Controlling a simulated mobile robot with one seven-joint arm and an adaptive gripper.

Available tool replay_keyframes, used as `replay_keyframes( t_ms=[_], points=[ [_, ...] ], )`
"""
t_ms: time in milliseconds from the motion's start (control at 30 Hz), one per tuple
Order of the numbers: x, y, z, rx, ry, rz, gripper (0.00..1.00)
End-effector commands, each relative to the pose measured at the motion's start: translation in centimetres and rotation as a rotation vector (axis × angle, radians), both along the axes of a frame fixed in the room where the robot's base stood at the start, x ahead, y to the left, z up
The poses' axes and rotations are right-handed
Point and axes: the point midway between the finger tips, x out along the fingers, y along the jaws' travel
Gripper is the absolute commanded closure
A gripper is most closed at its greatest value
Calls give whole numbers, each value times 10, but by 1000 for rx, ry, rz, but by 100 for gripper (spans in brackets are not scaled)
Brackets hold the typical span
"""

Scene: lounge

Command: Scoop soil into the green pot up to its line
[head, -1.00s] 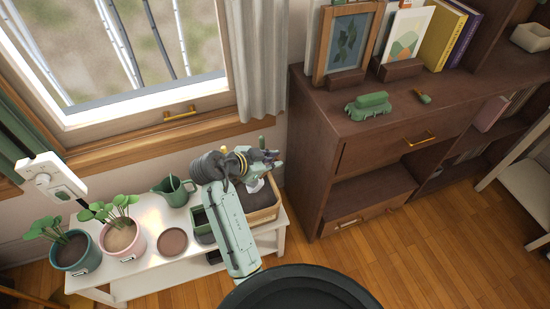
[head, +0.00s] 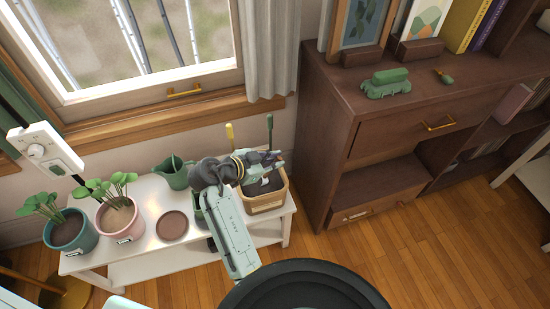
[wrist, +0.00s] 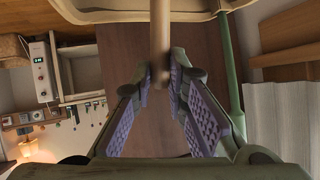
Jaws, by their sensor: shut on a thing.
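In the head view, my gripper (head: 262,161) is over the wooden soil bin (head: 266,204) at the right end of the white bench. In the wrist view, its purple-padded fingers (wrist: 165,85) are shut on a tan wooden handle (wrist: 160,40), probably the scoop's. The far end of that handle is out of clear sight. Dark soil (head: 268,185) shows in the bin with a small pale piece, which I cannot identify. A green container (head: 199,213) beside the bin is mostly hidden behind my arm; its line and contents cannot be seen.
A green watering can (head: 174,173), a brown saucer (head: 173,225), a pink planted pot (head: 121,222) and a teal planted pot (head: 72,232) stand to the left. A dark cabinet (head: 330,150) is close right.

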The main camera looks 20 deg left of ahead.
Motion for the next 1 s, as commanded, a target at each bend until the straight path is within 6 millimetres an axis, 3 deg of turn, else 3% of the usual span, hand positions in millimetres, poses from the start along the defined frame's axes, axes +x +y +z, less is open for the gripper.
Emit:
replay_keyframes(
  t_ms=[1000],
  points=[
    [28, -41, 39, 534, 356, -4, 100]
  ],
)
